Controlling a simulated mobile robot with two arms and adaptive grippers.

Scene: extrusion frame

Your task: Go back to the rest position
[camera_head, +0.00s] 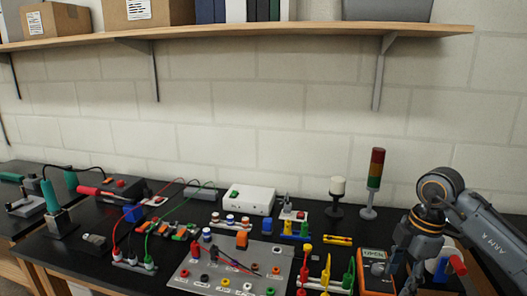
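My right arm comes in from the right, and its wrist bends down over the right end of the black bench. My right gripper (408,277) points down at the bottom edge of the view, beside an orange meter (374,269) whose display reads OPEN. Its fingertips are not clear, so I cannot tell whether it is open, shut or holding something. My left gripper and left arm are not in view.
A grey panel (190,271) with coloured sockets lies at the front middle of the black bench (75,271). Coloured leads, a white box (248,200), a signal tower (374,180) and a soldering iron (47,192) stand around. A wooden shelf (270,36) with boxes hangs above.

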